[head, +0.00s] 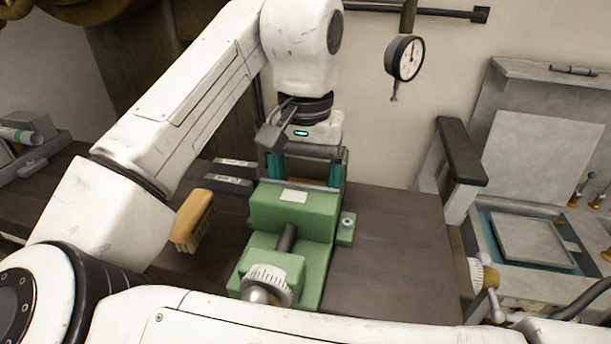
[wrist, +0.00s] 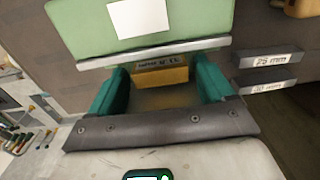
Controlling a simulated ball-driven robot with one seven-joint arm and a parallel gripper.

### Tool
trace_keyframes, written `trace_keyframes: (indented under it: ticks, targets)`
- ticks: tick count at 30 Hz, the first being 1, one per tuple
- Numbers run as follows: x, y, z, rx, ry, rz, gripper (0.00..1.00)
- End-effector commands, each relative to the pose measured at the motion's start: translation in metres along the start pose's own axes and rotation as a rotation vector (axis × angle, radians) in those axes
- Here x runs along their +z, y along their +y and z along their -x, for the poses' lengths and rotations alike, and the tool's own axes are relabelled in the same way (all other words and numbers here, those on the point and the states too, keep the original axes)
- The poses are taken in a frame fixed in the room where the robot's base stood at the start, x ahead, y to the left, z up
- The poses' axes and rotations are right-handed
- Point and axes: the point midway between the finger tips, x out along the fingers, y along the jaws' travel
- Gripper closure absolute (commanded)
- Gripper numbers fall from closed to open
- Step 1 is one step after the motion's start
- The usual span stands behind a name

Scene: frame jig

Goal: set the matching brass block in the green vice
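The green vice (head: 292,208) stands on the dark bench in the head view; its green jaw body (wrist: 190,22) with a white label and pale jaw strip fills the top of the wrist view. A brass block (wrist: 160,75) with a small dark label, too blurred to read surely, lies along the jaw strip; whether it is seated is unclear. My gripper (head: 306,178) is over the vice, teal fingers pointing down. In the wrist view my gripper (wrist: 162,82) has its fingers apart either side of the block, with narrow gaps showing. The fingertips' lower ends are partly hidden behind the vice in the head view.
Two dark grey labelled bars lie left of the vice, one marked 25 mm (wrist: 269,60). A wooden brush (head: 195,220) lies nearer on the left. A dial gauge (head: 405,58) hangs behind. The bench right of the vice is clear.

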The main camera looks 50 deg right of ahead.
Motion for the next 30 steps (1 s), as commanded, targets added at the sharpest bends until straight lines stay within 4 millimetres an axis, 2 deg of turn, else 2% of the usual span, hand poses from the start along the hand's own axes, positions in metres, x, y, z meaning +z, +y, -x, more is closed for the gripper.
trace_keyframes:
  ticks: [1, 3, 13, 30]
  targets:
    - [0.000, 0.000, 0.000, 0.000, 0.000, 0.000, 0.13]
    - [0.000, 0.000, 0.000, 0.000, 0.000, 0.000, 0.07]
    - [0.000, 0.000, 0.004, 0.000, 0.000, 0.000, 0.06]
    - [0.000, 0.000, 0.055, 0.001, 0.000, -0.001, 0.06]
